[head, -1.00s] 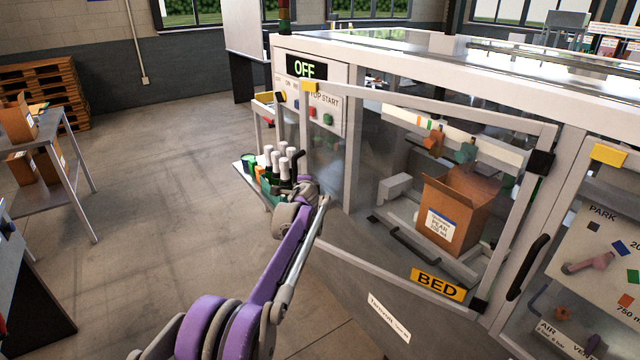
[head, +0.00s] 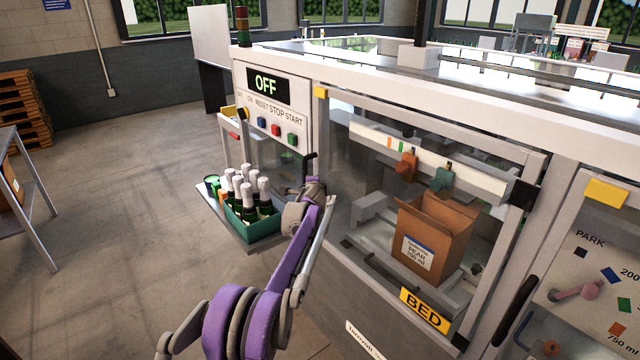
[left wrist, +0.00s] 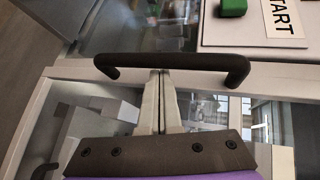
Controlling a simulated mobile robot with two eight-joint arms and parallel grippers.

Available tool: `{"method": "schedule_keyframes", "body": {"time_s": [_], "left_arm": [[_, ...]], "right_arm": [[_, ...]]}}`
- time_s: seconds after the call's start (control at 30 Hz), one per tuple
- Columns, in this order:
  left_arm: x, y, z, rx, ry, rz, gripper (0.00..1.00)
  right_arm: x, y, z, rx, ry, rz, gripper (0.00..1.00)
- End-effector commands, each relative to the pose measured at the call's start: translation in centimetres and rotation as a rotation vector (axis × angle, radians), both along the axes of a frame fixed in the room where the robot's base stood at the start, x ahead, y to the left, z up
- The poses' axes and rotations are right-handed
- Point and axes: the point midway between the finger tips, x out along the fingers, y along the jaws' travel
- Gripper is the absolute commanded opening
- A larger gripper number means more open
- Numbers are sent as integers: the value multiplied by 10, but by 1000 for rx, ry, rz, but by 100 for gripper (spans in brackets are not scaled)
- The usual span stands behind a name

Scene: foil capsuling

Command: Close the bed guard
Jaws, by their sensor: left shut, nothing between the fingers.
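The bed guard (head: 440,117) is a clear panel in a grey frame on the machine's front, with a yellow BED label (head: 425,310) below it. It lies close to the machine front; I cannot tell whether it is fully flush. Its black handle (left wrist: 172,63) crosses the left wrist view on the pale frame edge. My left gripper (left wrist: 160,75) is shut and empty, its fingertips at the frame edge by the handle. Whether they touch is unclear. In the head view the left wrist covers the guard's left edge and hides the fingertips. My right gripper is not in view.
The control panel (head: 270,105), with an OFF display, is left of the guard. A teal crate of bottles (head: 243,229) stands on a shelf beside my left arm. Behind the guard is an open cardboard box (head: 432,240).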

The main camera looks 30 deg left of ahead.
Motion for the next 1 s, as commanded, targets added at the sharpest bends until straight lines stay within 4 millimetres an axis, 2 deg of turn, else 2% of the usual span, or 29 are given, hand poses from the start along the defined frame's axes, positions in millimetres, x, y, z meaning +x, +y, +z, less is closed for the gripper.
{"method": "schedule_keyframes", "body": {"time_s": [0.2, 0.73, 0.87, 1.0], "left_arm": [[0, 7, 0, 1, 1, 15, 0], [1, 5, 2, 2, -2, 11, 0], [-7, 0, 5, 1, -3, 11, 0], [-24, -9, 9, 2, -1, 12, 0]], "right_arm": [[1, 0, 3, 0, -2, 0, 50], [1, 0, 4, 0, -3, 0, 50], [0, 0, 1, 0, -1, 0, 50], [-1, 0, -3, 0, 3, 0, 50]]}}
